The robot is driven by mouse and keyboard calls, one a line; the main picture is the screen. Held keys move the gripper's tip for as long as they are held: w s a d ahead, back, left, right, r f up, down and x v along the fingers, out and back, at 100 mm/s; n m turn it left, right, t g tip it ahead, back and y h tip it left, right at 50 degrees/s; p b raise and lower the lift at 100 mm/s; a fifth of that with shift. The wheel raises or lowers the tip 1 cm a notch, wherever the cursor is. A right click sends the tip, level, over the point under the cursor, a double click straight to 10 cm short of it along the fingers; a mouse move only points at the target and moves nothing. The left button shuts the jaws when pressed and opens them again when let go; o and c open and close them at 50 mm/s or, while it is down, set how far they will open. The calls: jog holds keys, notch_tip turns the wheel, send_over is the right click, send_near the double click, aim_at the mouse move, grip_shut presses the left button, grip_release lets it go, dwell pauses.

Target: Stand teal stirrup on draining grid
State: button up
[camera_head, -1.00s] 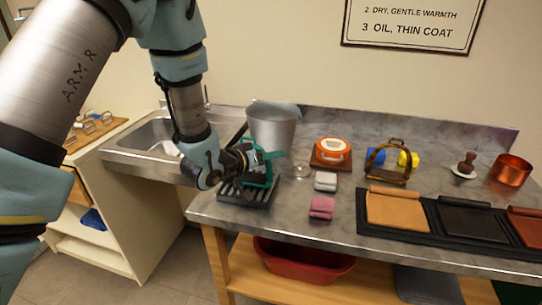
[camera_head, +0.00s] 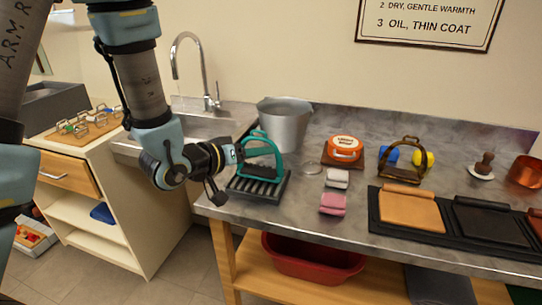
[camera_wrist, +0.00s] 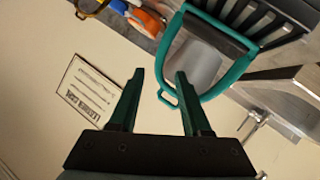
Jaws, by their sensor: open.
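The teal stirrup (camera_head: 277,156) stands upright on the black draining grid (camera_head: 270,190), at the left end of the steel counter. Its arch points up and its tread rests at the grid's bars. In the wrist view, the stirrup (camera_wrist: 242,66) lies beyond my fingertips, with the grid (camera_wrist: 250,18) behind its tread. My gripper (camera_wrist: 159,75) is open, with nothing between its two fingers. In the head view, my gripper (camera_head: 238,153) is just left of the stirrup's upper part; its fingertips are hard to tell apart from the stirrup there.
A grey bucket (camera_head: 284,125) stands close behind the grid. The sink with its tap (camera_head: 205,75) is to the left.

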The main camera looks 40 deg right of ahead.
jog(key=shift+v, duration=1.2)
jog(key=w+a+f+n+t+y, duration=0.15)
jog(key=w+a+y, duration=0.25)
jog(key=w+a, duration=0.45)
jog(key=w+a+f+n+t+y, duration=0.1)
jog(key=w+a+n+t+y, duration=0.35)
jog(key=a, duration=0.65)
jog(key=s+a+n+g+y, duration=0.1)
jog(key=s+a+g+y, duration=0.1)
jog(key=a, duration=0.8)
jog(key=s+a+r+n+g+y, duration=0.1)
jog(key=s+a+n+g+y, duration=0.1)
jog(key=a, duration=0.8)
jog(key=shift+s+g+y, duration=0.65)
jog(key=shift+s+g, duration=0.35)
jog(key=shift+g, duration=0.1)
jog(key=shift+c, duration=0.4)
